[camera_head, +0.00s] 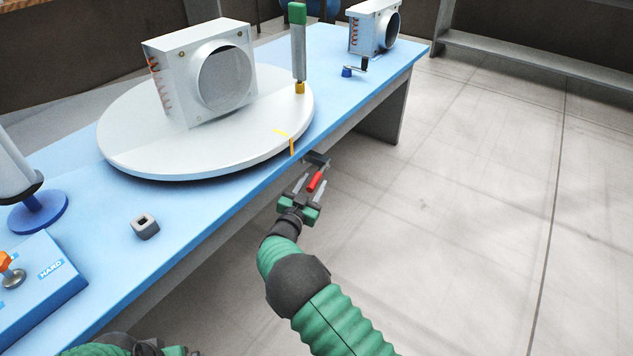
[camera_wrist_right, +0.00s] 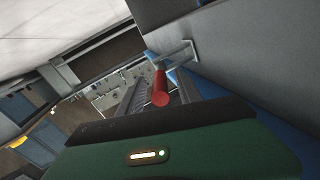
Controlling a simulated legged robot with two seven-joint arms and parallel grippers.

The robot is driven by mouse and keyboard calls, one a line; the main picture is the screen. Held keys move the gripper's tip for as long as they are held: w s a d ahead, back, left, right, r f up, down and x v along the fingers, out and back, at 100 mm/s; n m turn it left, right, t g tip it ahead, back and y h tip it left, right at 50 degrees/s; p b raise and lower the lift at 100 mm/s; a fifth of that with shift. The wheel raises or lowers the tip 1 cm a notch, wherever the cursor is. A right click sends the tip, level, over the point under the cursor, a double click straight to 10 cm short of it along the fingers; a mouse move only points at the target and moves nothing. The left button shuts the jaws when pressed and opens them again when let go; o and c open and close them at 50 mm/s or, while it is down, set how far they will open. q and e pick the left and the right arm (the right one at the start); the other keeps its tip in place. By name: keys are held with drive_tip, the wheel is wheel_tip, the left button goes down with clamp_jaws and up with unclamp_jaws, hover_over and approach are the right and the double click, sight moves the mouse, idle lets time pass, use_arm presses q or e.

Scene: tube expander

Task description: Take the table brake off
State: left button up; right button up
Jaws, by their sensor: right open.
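The red brake handle (camera_head: 315,181) sticks out from under the table's front edge, below the round white turntable (camera_head: 190,155). My right gripper (camera_head: 308,187) is open at the handle, with one finger on either side of it. The right wrist view shows the red handle (camera_wrist_right: 160,88) end-on between the two open fingers (camera_wrist_right: 158,95); I cannot tell whether they touch it. A grey bracket (camera_wrist_right: 174,53) shows behind the handle. Only a sliver of my left arm's end shows at the bottom left of the head view; its jaws cannot be made out.
A white box with a round duct (camera_head: 205,75) stands on the turntable. A green-topped post (camera_head: 298,45) stands at its rim. The blue table (camera_head: 90,150) also carries a grey block (camera_head: 145,227), a blue box (camera_head: 40,285) and a second ducted unit (camera_head: 374,28). The floor to the right is clear.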

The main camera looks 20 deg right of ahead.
drive_tip(key=shift+a, duration=0.15)
drive_tip(key=shift+c, duration=1.1)
drive_tip(key=shift+d, duration=0.25)
clamp_jaws()
